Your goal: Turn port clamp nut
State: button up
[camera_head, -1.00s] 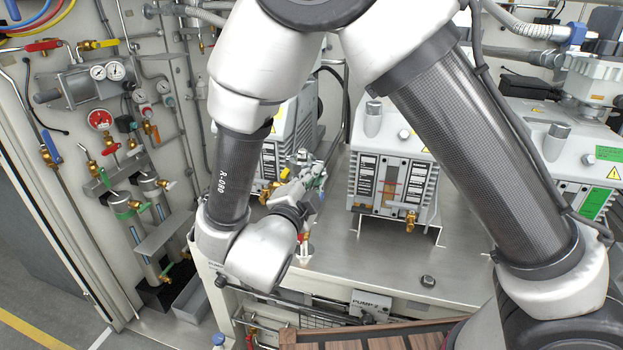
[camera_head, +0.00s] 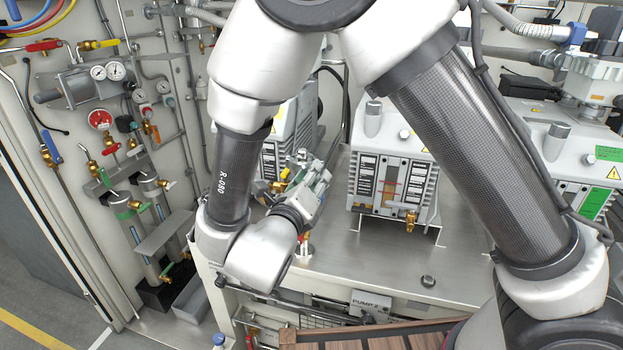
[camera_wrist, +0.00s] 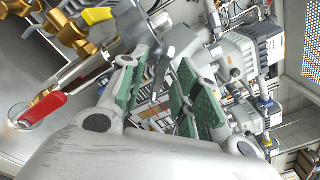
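My gripper (camera_wrist: 168,85) is open in the wrist view, its two green-padded fingers standing apart. A small grey metal piece (camera_wrist: 164,64), perhaps the clamp nut, shows in line with the gap near the fingertips; I cannot tell whether it touches a finger. A silver fitting with brass parts (camera_wrist: 95,72) lies just left of the fingers. In the head view my gripper (camera_head: 312,182) is in front of the left pump (camera_head: 296,125), by its front port. The clamp there is too small and too covered to make out.
A red-handled valve (camera_wrist: 42,108) and a yellow handle (camera_wrist: 97,16) are close on the left in the wrist view. The middle pump (camera_head: 393,178) stands right of my gripper on the steel bench (camera_head: 375,262). Valves and gauges (camera_head: 115,71) line the left wall.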

jog(key=shift+s+a, duration=0.1)
jog(key=shift+s, duration=0.05)
jog(key=shift+v, duration=0.8)
jog(key=v, duration=0.6)
dwell(0.4)
